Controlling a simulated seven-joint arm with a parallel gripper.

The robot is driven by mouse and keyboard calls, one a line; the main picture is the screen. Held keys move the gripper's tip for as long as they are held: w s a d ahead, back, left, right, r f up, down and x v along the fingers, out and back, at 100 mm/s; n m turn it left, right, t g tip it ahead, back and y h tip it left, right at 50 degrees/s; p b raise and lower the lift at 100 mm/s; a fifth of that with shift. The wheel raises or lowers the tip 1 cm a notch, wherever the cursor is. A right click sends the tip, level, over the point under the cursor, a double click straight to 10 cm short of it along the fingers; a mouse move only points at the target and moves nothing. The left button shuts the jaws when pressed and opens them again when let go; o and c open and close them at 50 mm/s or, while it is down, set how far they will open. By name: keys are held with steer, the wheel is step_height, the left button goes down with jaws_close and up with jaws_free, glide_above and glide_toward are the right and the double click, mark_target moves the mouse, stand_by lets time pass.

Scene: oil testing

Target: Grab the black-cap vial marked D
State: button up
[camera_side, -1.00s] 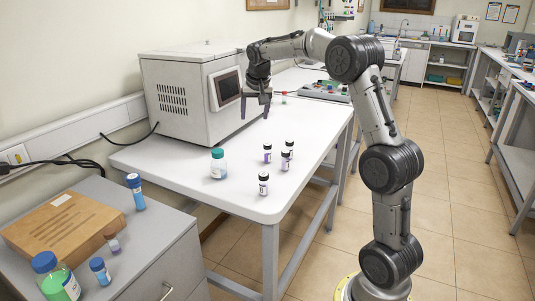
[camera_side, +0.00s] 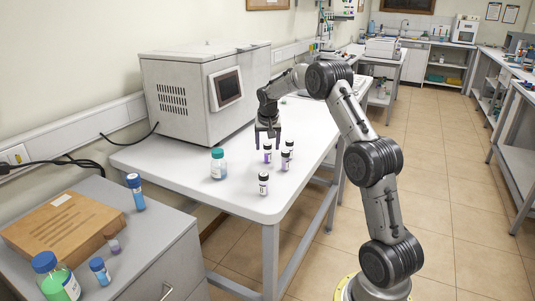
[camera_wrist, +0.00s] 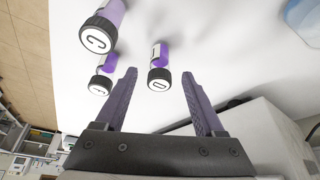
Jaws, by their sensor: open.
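In the side view the vial under my gripper (camera_side: 267,156) appears to be the same one, standing upright on the white table. My gripper (camera_side: 268,144) is open and empty, pointing down just above and around that vial's top. My gripper also shows at the bottom of the wrist view (camera_wrist: 159,76).
A vial marked C (camera_wrist: 96,36) and another black-cap vial (camera_wrist: 100,84) stand close on the left in the wrist view. A front vial (camera_side: 263,185) and a teal-capped bottle (camera_side: 218,165) share the table. A large grey instrument (camera_side: 185,100) stands behind left.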

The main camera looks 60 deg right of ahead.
mark_target(267, 149)
steer(key=x, duration=0.5)
steer(key=shift+s+a, duration=0.15)
steer(key=shift+a, duration=0.1)
jaws_close()
